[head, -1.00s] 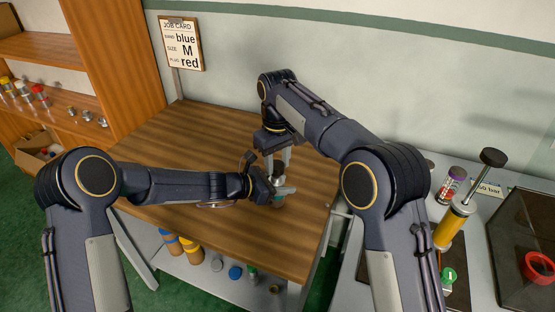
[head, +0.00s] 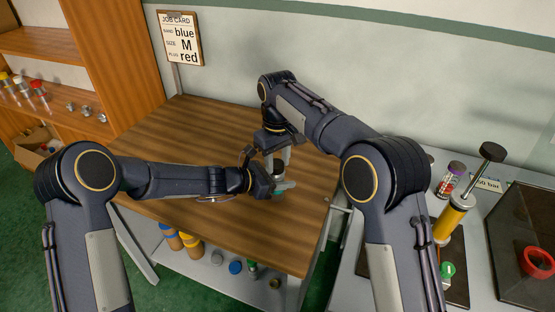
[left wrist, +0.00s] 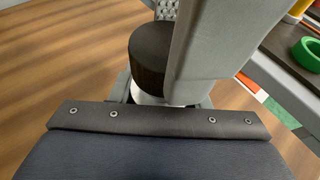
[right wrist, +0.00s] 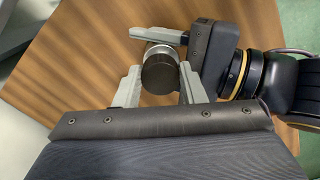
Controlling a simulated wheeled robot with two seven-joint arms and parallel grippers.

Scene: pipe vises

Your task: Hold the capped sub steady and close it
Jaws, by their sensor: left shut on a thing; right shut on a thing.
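The capped sub shows in the right wrist view as a short cylinder with a dark cap (right wrist: 158,76) and a shiny metal collar. The dark cap also shows in the left wrist view (left wrist: 150,55). My left gripper (head: 279,188) comes in from the left, low over the table, and is shut on the sub's body below the cap. My right gripper (head: 278,160) points down from above and is shut on the sub's cap, with one finger on each side. The sub looks upright. The fingers hide most of its body, and any gap under the cap cannot be made out.
The wooden table (head: 170,135) is otherwise clear. A job card (head: 180,38) reads blue, M, red. A side bench at right holds a yellow cylinder with a black knob (head: 452,222), a green ring (head: 447,270) and a red ring (head: 538,262). Bottles stand on the shelf below the table.

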